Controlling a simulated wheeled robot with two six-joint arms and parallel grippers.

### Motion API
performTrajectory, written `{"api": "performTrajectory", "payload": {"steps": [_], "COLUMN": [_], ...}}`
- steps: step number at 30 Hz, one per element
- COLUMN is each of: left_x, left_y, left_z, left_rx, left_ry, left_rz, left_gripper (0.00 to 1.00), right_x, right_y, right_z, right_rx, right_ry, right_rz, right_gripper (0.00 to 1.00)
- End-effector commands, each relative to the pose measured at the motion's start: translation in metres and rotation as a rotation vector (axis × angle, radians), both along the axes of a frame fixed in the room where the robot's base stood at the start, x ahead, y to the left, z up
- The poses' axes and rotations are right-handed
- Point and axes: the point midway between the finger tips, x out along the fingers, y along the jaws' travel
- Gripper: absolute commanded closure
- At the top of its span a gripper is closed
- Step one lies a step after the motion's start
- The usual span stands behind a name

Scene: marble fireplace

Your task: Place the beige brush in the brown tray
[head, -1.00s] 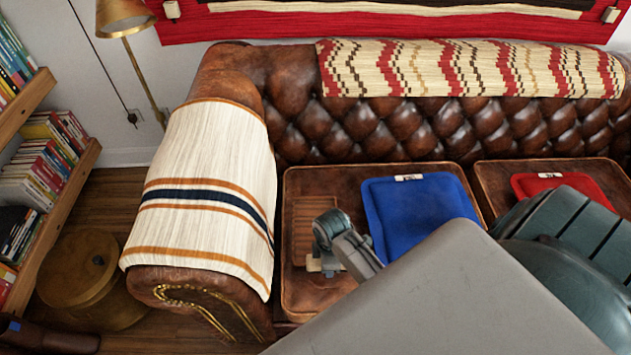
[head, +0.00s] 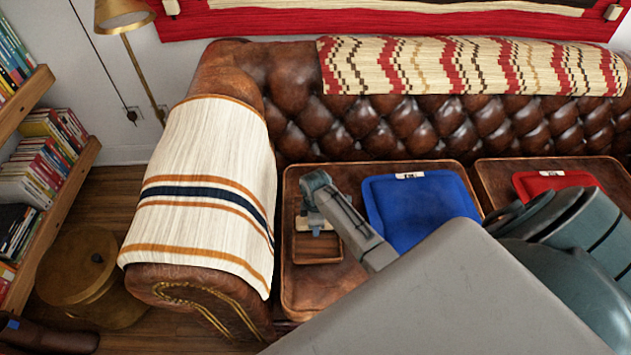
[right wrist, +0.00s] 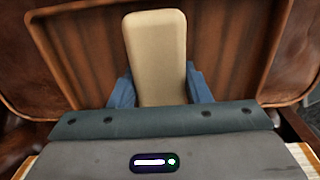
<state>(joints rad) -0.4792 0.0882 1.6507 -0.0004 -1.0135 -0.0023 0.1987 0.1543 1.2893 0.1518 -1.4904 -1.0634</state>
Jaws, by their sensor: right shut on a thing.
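The brown tray (head: 318,258) lies on the left part of the leather sofa seat; my right arm covers part of it. My right gripper (head: 317,226) is over the tray's back part. In the right wrist view, its blue fingers (right wrist: 160,92) are shut on the beige brush (right wrist: 157,50), one on each side. Only the brush's plain, rounded beige part shows there, with the brown tray (right wrist: 85,60) behind it. I cannot tell whether the brush touches the tray. My left gripper is not in view.
A blue cushion (head: 420,210) lies just right of the tray, and a red cushion (head: 553,181) lies farther right. The sofa arm with a striped cover (head: 205,200) rises to the left. The tufted backrest (head: 400,127) is behind.

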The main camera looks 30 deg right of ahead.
Motion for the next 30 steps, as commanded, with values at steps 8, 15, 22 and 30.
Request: {"api": "performTrajectory", "payload": {"steps": [8,15,22,30], "left_x": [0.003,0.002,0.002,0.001], "left_y": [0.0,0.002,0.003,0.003], "left_z": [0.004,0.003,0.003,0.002], "left_rx": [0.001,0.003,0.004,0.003], "left_ry": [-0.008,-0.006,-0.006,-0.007], "left_rz": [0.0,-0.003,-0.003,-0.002], "left_gripper": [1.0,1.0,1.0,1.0], "right_x": [0.0,0.0,0.0,0.001], "right_y": [0.0,0.0,0.0,0.0], "right_z": [-0.003,-0.006,-0.006,0.019], "right_rx": [-0.001,0.0,0.0,-0.001], "right_ry": [-0.001,0.0,0.0,-0.003], "right_rz": [0.001,0.001,0.001,0.001], "right_gripper": [0.78,0.35,0.35,0.35]}}
